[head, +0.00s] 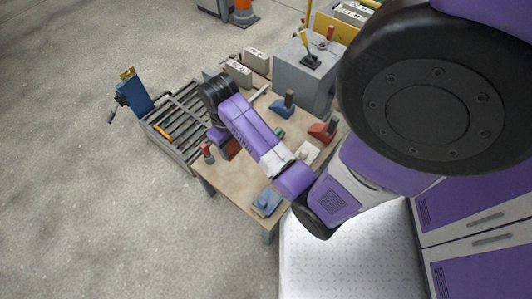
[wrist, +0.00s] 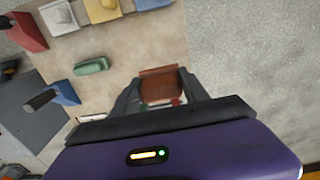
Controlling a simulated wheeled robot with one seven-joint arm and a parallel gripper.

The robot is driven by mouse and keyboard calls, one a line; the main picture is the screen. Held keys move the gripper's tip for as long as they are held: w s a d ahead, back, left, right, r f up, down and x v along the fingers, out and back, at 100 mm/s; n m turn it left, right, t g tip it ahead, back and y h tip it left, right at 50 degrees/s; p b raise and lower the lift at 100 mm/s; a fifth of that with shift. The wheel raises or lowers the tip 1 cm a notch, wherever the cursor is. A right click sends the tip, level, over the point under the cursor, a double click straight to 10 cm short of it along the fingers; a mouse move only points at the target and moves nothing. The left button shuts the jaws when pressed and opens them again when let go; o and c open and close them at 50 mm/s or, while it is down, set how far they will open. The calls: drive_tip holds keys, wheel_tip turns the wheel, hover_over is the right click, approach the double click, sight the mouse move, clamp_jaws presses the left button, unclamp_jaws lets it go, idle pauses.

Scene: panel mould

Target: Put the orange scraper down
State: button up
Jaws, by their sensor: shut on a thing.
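My gripper (wrist: 160,98) is shut on the orange scraper, a brownish-orange piece (wrist: 158,84) between the fingers in the wrist view. In the head view part of the scraper (head: 232,149) shows below my wrist, over the left part of the wooden table (head: 225,182). My arm hides much of the gripper there. I cannot tell whether the scraper touches the table top.
Red (head: 322,131), blue (head: 284,107), white (head: 307,152) and green (wrist: 91,66) tools stand on the table. A blue one (head: 266,202) is near the front corner. A red-handled tool (head: 207,152) stands at the left edge, beside a roller rack (head: 180,118). A grey box (head: 303,75) stands behind.

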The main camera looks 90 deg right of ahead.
drive_tip(key=shift+s+d+f, duration=0.2)
drive_tip(key=shift+s+d, duration=0.05)
drive_tip(key=shift+s, duration=0.2)
wheel_tip(320, 180, down, 19)
drive_tip(key=b, duration=0.6)
drive_tip(key=shift+f, duration=0.2)
drive_tip(key=shift+f+b, duration=0.1)
drive_tip(key=shift+b, duration=0.2)
drive_tip(key=o, duration=1.4)
drive_tip(key=shift+o, duration=0.2)
